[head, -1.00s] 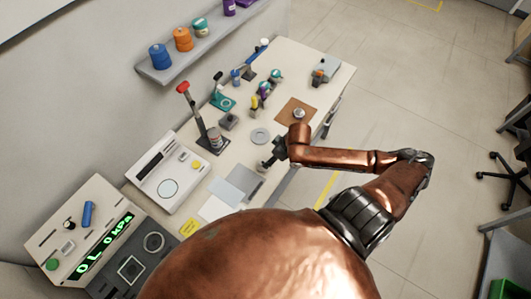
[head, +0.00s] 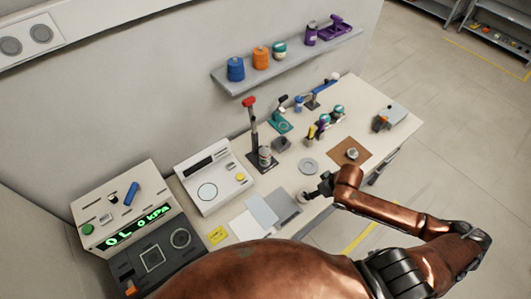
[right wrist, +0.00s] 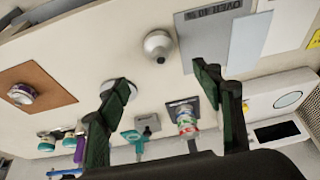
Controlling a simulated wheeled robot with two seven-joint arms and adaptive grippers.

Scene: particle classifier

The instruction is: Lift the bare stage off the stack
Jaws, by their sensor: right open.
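A small layered stack (head: 265,155) stands on the dark base of the red-handled stand in the head view. My left gripper is not in view.
A grey disc (head: 308,165) lies right of the stand. A brown mat (head: 347,156) carries a small round part. Grey and white sheets (head: 262,211) lie left of the gripper. A white instrument (head: 213,178) stands by the wall. A shelf (head: 290,60) hangs above.

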